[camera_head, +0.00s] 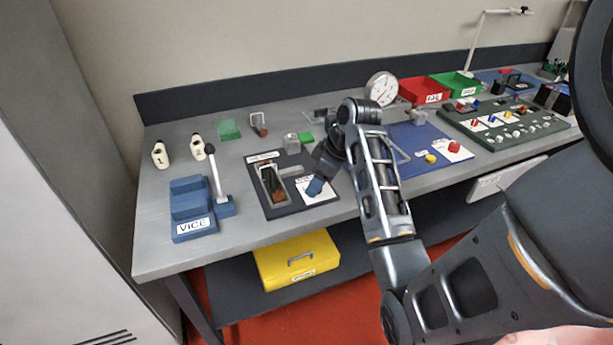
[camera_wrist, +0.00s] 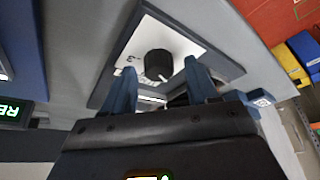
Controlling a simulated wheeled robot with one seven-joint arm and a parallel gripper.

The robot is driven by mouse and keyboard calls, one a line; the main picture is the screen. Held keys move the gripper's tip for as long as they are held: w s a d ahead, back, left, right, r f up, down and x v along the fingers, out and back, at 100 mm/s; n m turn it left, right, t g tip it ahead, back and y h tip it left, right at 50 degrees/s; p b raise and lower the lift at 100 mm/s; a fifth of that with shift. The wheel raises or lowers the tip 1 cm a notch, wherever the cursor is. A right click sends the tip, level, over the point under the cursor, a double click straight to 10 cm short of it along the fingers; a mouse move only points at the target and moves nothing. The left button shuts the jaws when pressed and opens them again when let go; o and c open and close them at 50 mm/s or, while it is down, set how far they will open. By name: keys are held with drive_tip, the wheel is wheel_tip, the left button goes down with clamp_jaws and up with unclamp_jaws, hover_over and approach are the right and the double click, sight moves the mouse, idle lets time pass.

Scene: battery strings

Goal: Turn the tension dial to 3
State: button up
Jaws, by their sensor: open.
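The tension dial (camera_wrist: 158,64) is a round black knob on a white label plate (camera_wrist: 178,30). In the wrist view it stands just beyond and between my open fingertips, and I see no contact. A "3" shows on the plate beside the knob; other marks are partly hidden. In the head view the label plate (camera_head: 310,196) lies on the dark panel (camera_head: 290,209), and the knob is hidden behind my gripper (camera_head: 316,184). My gripper also fills the lower wrist view (camera_wrist: 158,80), with two blue fingers apart and nothing between them.
A blue vice (camera_head: 190,208) with an upright lever stands left of the panel. A blue mat (camera_head: 420,140) with red and yellow knobs lies to the right. A yellow drawer box (camera_head: 297,258) sits below the bench edge.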

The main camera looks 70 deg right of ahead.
drive_tip(key=shift+f, duration=0.1)
drive_tip(key=c, duration=1)
